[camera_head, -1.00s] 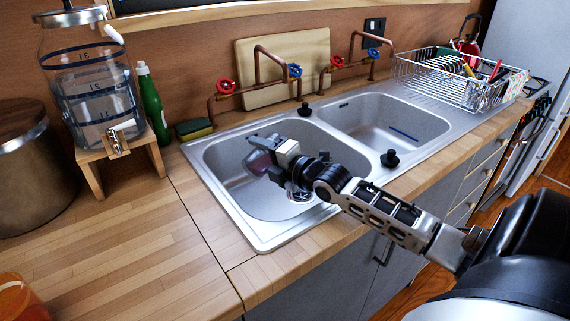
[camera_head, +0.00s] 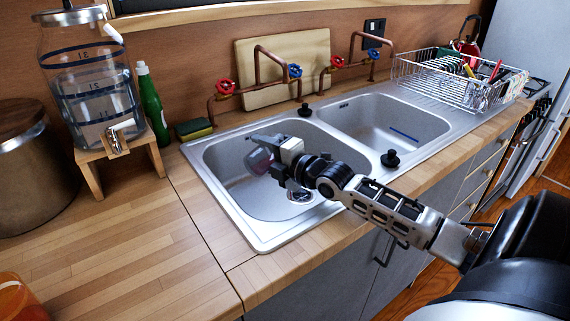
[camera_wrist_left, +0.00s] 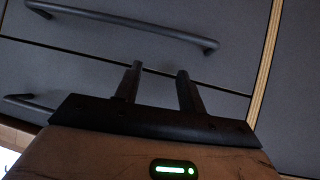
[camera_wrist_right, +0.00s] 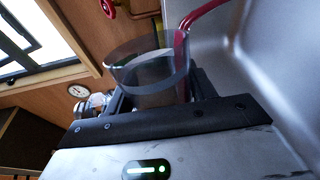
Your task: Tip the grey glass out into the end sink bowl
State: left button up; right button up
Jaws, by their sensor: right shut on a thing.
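The grey glass (camera_wrist_right: 150,72) is see-through and sits between my right gripper's fingers in the right wrist view. In the head view the glass (camera_head: 259,160) is small, tilted and partly hidden by the gripper, and has a reddish tint. My right gripper (camera_head: 271,148) is shut on it, over the left sink bowl (camera_head: 232,180), the bowl at the near end. A curved dark pink streak (camera_wrist_right: 205,12) runs from the glass's rim to the upper right in the right wrist view; it looks like liquid. My left gripper (camera_wrist_left: 158,85) is open and empty, facing grey drawer fronts.
Copper taps (camera_head: 262,75) stand behind. A dish rack (camera_head: 450,80) is at far right. A drink dispenser (camera_head: 90,85) and green bottle (camera_head: 151,108) stand left.

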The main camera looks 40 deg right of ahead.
jog(key=shift+d+f+m, duration=0.1)
jog(key=shift+f+m, duration=0.1)
jog(key=shift+m, duration=0.2)
jog(key=shift+d+r, duration=0.1)
jog(key=shift+r, duration=0.05)
dwell(0.4)
jog(key=shift+w+d+r+m+y, duration=0.1)
jog(key=shift+d+r+m+y, duration=0.15)
jog(key=shift+m, duration=0.45)
jog(key=shift+d+r+m, duration=0.1)
jog(key=shift+m, duration=0.4)
jog(key=shift+a+f+n, duration=0.2)
jog(key=shift+n, duration=0.1)
jog(key=shift+a+f+n+b, duration=0.4)
jog(key=shift+f+n, duration=0.15)
jog(key=shift+n, duration=0.25)
jog(key=shift+a+r+n+p, duration=0.15)
jog(key=shift+r+n+p, duration=0.5)
jog(key=shift+r+n, duration=0.15)
jog(key=shift+a+f+n, duration=0.25)
jog(key=shift+n, duration=0.15)
jog(key=shift+f, duration=0.1)
